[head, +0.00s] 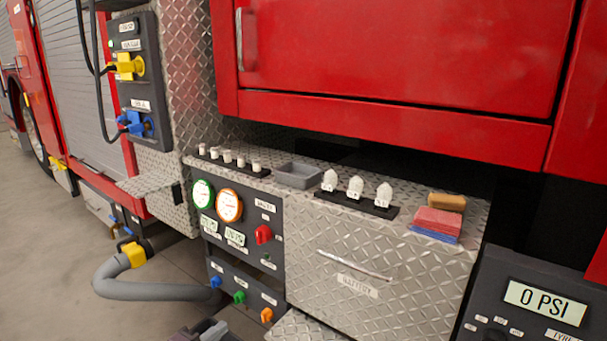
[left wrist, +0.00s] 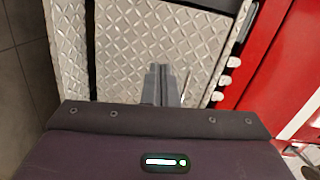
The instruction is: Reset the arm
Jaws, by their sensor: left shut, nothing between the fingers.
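My left gripper (head: 207,331) shows at the bottom edge of the head view, low in front of the fire truck's pump panel. In the left wrist view its two fingers (left wrist: 161,84) are together with nothing between them. They point toward a diamond-plate metal surface (left wrist: 150,38). I cannot tell how far off that surface is. My right gripper is in neither view.
The pump panel (head: 240,252) has gauges, coloured knobs and a grey hose (head: 150,290). A drawer (head: 350,262) with a handle is beside it. On the ledge are a grey tray (head: 298,176), white fittings (head: 355,187), folded cloths (head: 437,222) and a sponge (head: 446,202). The left floor is clear.

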